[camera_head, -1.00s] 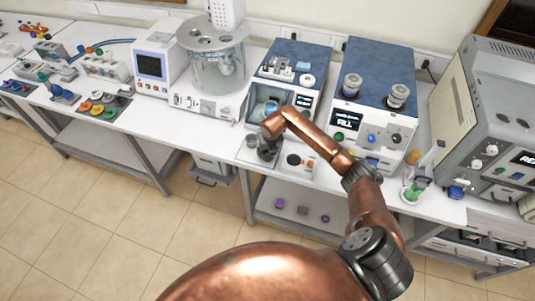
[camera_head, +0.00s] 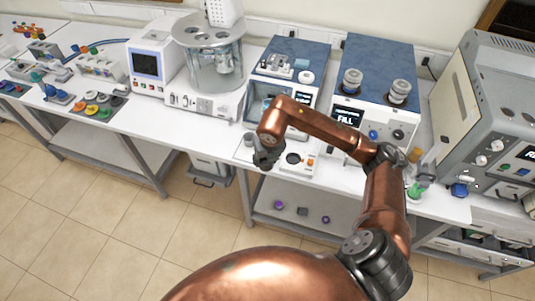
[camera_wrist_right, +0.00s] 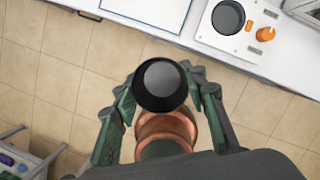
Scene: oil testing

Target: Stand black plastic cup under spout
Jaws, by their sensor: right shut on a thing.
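The black plastic cup (camera_wrist_right: 161,86) is held between the fingers of my right gripper (camera_wrist_right: 160,98), and I look down into its round mouth in the right wrist view. In the head view my right gripper (camera_head: 265,158) hangs at the front edge of the white bench, and the cup is hard to make out there. In the wrist view, tiled floor shows around the cup. The machine with the FILL display (camera_head: 347,117) stands behind and to the right of the gripper. I cannot clearly make out a spout. My left gripper is not in view.
A small white device with a dark round plate and an orange knob (camera_wrist_right: 265,34) sits on the bench right of the gripper; it also shows in the head view (camera_head: 294,160). A blue-topped machine (camera_head: 294,55) stands behind. A lower shelf (camera_head: 340,222) holds small purple parts.

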